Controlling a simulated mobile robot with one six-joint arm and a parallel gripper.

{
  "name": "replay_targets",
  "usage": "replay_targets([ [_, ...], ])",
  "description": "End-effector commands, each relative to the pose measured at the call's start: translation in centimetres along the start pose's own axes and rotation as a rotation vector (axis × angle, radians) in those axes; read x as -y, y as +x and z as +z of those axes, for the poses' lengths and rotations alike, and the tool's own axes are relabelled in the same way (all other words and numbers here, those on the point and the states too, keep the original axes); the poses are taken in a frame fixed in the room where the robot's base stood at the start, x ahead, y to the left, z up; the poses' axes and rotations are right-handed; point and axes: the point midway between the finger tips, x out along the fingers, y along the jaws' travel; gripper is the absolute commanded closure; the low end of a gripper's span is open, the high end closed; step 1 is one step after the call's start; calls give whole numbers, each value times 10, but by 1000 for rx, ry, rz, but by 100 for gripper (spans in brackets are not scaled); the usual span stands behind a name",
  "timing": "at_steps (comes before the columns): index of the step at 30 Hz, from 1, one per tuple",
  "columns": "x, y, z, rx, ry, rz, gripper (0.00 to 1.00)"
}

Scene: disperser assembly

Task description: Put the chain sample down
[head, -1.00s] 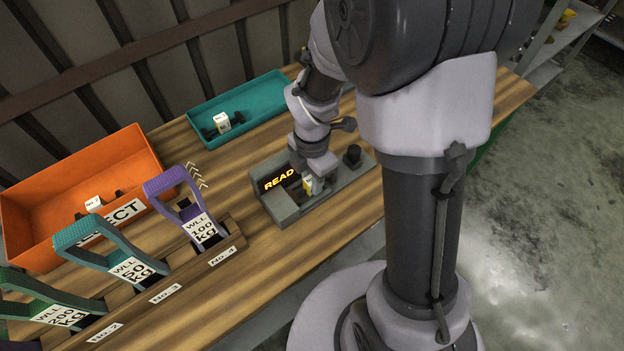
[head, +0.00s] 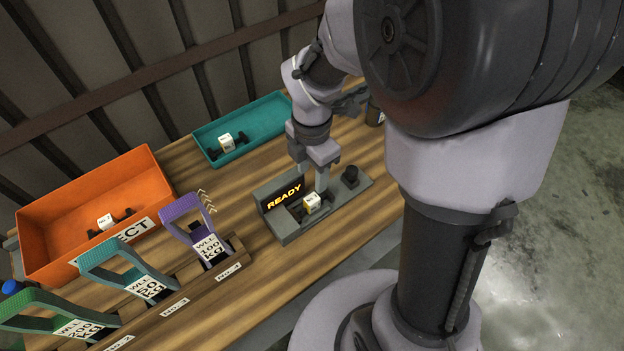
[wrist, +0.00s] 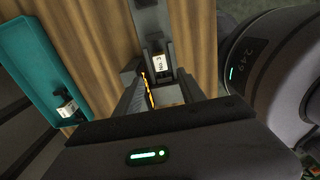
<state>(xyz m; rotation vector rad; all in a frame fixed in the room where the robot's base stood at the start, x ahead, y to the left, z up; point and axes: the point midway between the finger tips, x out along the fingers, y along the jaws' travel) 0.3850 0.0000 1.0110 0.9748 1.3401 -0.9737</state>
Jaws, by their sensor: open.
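The chain sample (head: 312,203), dark with a white and yellow tag, lies in the grey tester (head: 290,232), in front of its lit READY display. Its tag also shows in the wrist view (wrist: 159,62), beyond my fingers. My gripper (head: 314,179) is open just above and behind the sample, with its fingers pointing down. In the wrist view the sample's dark ends are hard to make out against the tester.
A teal tray (head: 262,117) behind holds one tagged sample (head: 227,142). An orange reject bin (head: 50,235) at left holds another (head: 106,221). Coloured-handled tools, including a purple one (head: 182,207), stand in a front-left rack. A black knob (head: 350,175) sits at the tester's right.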

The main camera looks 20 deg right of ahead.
Motion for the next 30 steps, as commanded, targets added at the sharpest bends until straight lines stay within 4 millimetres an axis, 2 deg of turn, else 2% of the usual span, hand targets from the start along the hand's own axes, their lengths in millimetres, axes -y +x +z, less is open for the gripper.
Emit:
replay_targets([
  [2, 0, -10, 0, 0, 16, 5, 53],
  [5, 8, -39, -6, -5, 241, 64, 53],
  [8, 30, -87, -22, -66, 749, 182, 53],
  [9, 42, -105, -30, -116, 978, 228, 53],
  [10, 51, -116, -36, -160, 1145, 255, 53],
  [12, 71, -137, -50, -280, 1500, 300, 53],
  [16, 98, -157, -69, -496, 1975, 308, 53],
  [18, 106, -161, -74, -571, 2113, 295, 53],
  [20, 110, -162, -76, -605, 2176, 285, 53],
  [27, 110, -162, -77, -616, 2202, 279, 53],
  [29, 110, -153, -77, -616, 2201, 279, 53],
  [30, 110, -142, -77, -616, 2200, 279, 53],
])
